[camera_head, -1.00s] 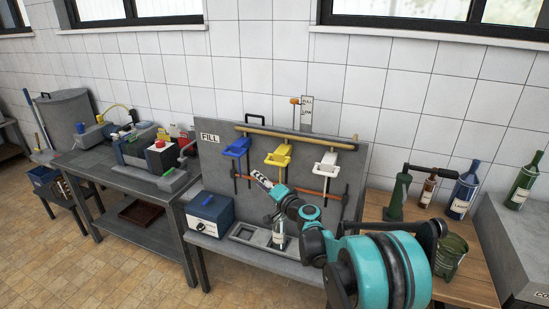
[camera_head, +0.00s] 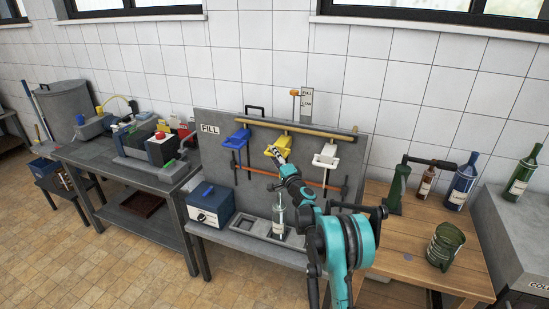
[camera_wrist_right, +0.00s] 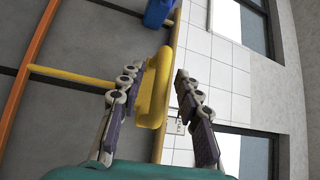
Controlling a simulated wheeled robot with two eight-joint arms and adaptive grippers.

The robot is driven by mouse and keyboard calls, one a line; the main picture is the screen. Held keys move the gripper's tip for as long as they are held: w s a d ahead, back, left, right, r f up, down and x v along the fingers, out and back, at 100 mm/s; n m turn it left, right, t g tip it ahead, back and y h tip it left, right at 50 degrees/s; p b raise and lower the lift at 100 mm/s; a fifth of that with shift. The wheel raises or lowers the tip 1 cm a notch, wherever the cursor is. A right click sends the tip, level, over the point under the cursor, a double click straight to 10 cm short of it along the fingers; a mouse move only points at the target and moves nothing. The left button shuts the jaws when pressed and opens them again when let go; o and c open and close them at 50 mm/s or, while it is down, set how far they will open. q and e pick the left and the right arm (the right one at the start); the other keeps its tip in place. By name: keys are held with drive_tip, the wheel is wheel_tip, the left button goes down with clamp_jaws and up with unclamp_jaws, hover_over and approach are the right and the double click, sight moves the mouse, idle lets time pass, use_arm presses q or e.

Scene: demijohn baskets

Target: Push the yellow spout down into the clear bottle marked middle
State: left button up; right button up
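The yellow spout (camera_head: 277,149) hangs on the upright grey board marked FILL, between a blue spout (camera_head: 236,138) and a white spout (camera_head: 325,156). My right gripper (camera_head: 279,156) is raised in front of it. In the right wrist view the yellow spout (camera_wrist_right: 154,92) shows its looped part between the two open fingers of my right gripper (camera_wrist_right: 154,84), with gaps visible on both sides. A clear bottle (camera_head: 279,217) with a pale label stands upright in the grey tray below the board; its marking is too small to read. My left gripper is not in view.
A blue box (camera_head: 211,208) stands left of the tray (camera_head: 244,225). An orange-red rail (camera_head: 262,177) crosses the board below the spouts.

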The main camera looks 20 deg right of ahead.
drive_tip(key=shift+w+r, duration=0.1)
drive_tip(key=shift+w, duration=0.1)
clamp_jaws()
wheel_tip(320, 180, down, 18)
drive_tip(key=b, duration=0.9)
drive_tip(key=shift+r+b, duration=0.2)
drive_tip(key=shift+b, duration=0.15)
